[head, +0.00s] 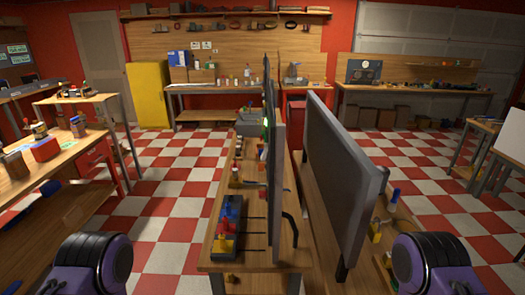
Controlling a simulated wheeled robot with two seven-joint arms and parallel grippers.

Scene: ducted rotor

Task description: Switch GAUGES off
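No label reading GAUGES can be read in the head view, so I cannot tell which thing is the GAUGES switch. A blue box with red and yellow parts (228,228) sits at the near end of the middle bench (215,262). It is too small to tell whether it carries a switch. A dark panel with round shapes (364,71) stands on the back right bench; its markings cannot be read. Only purple and black parts of my arms show at the lower left and lower right. Neither gripper shows.
Large thin screens (345,180) stand upright along the middle benches and hide part of their tops. A left bench (75,148) holds a red box (45,149). A yellow cabinet (148,95) stands at the back.

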